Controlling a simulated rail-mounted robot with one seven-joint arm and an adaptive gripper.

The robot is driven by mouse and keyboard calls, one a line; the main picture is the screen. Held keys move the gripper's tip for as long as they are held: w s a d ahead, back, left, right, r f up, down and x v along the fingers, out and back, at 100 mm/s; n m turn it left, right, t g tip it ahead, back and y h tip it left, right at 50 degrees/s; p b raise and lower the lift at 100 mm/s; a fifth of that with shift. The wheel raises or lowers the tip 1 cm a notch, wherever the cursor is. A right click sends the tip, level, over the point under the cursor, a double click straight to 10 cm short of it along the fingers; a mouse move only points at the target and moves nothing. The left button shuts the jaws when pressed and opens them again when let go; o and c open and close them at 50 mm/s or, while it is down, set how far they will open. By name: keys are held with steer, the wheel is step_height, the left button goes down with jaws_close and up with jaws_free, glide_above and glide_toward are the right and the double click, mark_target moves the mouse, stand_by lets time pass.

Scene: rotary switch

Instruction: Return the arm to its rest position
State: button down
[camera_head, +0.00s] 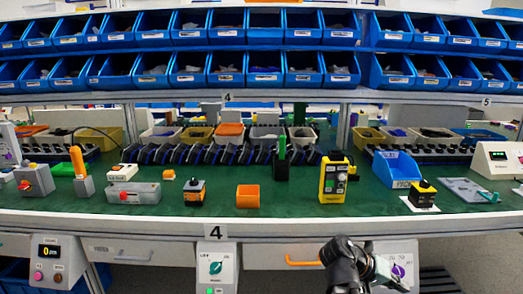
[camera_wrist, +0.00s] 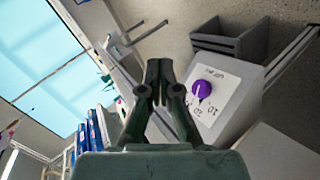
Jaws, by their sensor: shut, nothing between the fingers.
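My gripper (camera_wrist: 158,72) is shut and empty; in the wrist view its fingertips meet in the middle of the picture. A purple rotary knob (camera_wrist: 202,89) on a white panel (camera_wrist: 228,82) with printed marks lies just right of the fingertips, apart from them in the picture. In the head view my arm is at the bottom, right of centre. The gripper's fingertips cannot be made out clearly in the head view.
A green-topped bench (camera_head: 300,200) holds several devices, with an orange cup (camera_head: 248,196) and a yellow controller (camera_head: 334,180). Blue bins (camera_head: 265,68) fill shelves above.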

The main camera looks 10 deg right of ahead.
steer(key=s+a+f+n+y+p, duration=0.25)
steer(key=a+f+p, duration=0.4)
steer(key=f, duration=0.35)
steer(key=s+a+f+n+y+p, duration=0.1)
steer(key=a+f+n+y+p, duration=0.2)
steer(key=a+f+p, duration=0.5)
steer(key=s+a+f+g+y+p, duration=0.2)
steer(key=s+a+f+y+p, duration=0.1)
steer(key=s, duration=0.7)
steer(key=s+a+f+g+y+p, duration=0.2)
steer(key=s+a+f+p, duration=0.3)
steer(key=s+a, duration=0.5)
step_height(320, 180, down, 2)
steer(key=shift+s+a+f+n+y, duration=0.15)
steer(key=shift+s+a+n+y, duration=0.2)
steer(key=shift+s+y, duration=0.1)
